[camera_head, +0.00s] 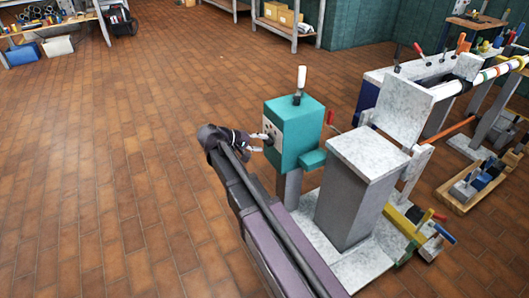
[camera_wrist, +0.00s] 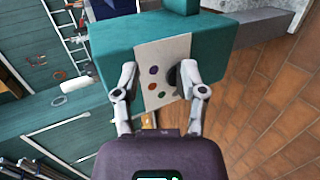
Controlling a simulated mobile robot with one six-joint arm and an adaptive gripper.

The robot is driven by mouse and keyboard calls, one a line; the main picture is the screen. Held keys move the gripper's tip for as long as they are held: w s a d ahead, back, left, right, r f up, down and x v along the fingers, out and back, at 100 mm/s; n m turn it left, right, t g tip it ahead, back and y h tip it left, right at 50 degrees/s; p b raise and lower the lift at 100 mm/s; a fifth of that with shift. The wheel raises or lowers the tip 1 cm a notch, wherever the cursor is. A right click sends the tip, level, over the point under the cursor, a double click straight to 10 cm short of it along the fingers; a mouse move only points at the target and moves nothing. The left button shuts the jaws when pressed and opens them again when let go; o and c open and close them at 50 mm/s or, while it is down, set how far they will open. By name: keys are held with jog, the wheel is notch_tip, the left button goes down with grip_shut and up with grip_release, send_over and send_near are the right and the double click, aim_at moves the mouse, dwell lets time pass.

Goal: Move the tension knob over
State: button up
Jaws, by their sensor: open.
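A teal box-shaped head (camera_head: 300,145) carries a pale front panel, which also shows in the wrist view (camera_wrist: 150,58). The panel has several small coloured buttons and a dark round knob (camera_wrist: 172,78), likely the tension knob. My gripper (camera_wrist: 159,70) is open in front of the panel, one finger to each side. The right finger lies close to the knob and partly covers it; I cannot tell if they touch. The left finger is near the panel's left edge. In the head view my gripper (camera_head: 258,142) reaches the panel from the left, and the knob is hard to make out.
A white-handled lever (camera_head: 300,82) stands on top of the teal head. A grey pedestal (camera_head: 355,195) with a marble-like top stands to its right. Cluttered benches (camera_head: 470,75) lie behind at right. The brick floor (camera_head: 130,150) at left is clear.

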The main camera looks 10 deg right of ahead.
aim_at(265, 141)
jog(key=w+a+f+t+h+b, duration=0.3)
jog(key=w+a+f+b, duration=0.3)
jog(key=b, duration=0.8)
jog(key=a+f+h, duration=0.1)
jog(key=a, duration=0.2)
jog(key=shift+a+f+n+h, duration=0.15)
jog(key=shift+f+n+h, duration=0.15)
jog(key=shift+f+n, duration=0.1)
jog(key=x, duration=1.4)
jog(key=shift+a, duration=0.1)
grip_shut()
